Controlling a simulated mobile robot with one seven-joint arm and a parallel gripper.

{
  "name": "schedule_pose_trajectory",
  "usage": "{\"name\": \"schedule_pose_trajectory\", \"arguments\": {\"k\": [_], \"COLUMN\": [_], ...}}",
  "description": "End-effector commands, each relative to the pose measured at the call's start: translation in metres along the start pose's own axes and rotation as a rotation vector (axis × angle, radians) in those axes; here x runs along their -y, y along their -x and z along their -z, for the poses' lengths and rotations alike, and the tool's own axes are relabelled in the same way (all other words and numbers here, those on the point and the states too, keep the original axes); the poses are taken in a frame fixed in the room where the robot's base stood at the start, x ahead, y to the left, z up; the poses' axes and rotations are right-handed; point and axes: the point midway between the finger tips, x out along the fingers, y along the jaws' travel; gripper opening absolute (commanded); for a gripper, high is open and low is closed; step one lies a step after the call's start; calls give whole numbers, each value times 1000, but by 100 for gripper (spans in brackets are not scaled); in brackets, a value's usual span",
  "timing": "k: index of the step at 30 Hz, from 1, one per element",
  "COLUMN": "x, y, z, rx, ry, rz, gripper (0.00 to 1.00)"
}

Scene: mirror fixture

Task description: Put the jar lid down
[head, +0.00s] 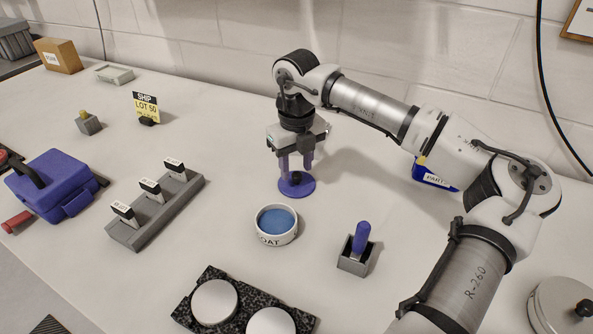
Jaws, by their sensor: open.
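A flat round purple lid (297,190) with a small knob lies on the white bench, directly below my gripper (296,168). My gripper points straight down, and its two fingers are apart, close above or around the knob; I cannot tell whether they touch it. An open white jar (276,238) with blue contents and partly visible lettering stands just in front of the lid, apart from it.
A grey rack (135,236) with labelled white blocks is at left. A grey holder (354,265) with a purple handle stands right of the jar. A speckled block (247,308) with silver discs is in front. A purple case (55,185) sits far left. Bench left of the lid is clear.

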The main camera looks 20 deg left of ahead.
Motion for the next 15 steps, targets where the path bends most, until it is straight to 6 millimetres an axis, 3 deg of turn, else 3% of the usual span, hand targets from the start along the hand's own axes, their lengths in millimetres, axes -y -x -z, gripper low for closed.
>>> {"name": "schedule_pose_trajectory", "arguments": {"k": [9, 15], "x": [1, 0], "y": [68, 94], "z": [0, 0], "rx": [1, 0], "ry": [-2, -1], "rz": [4, 1], "gripper": [42, 42]}}
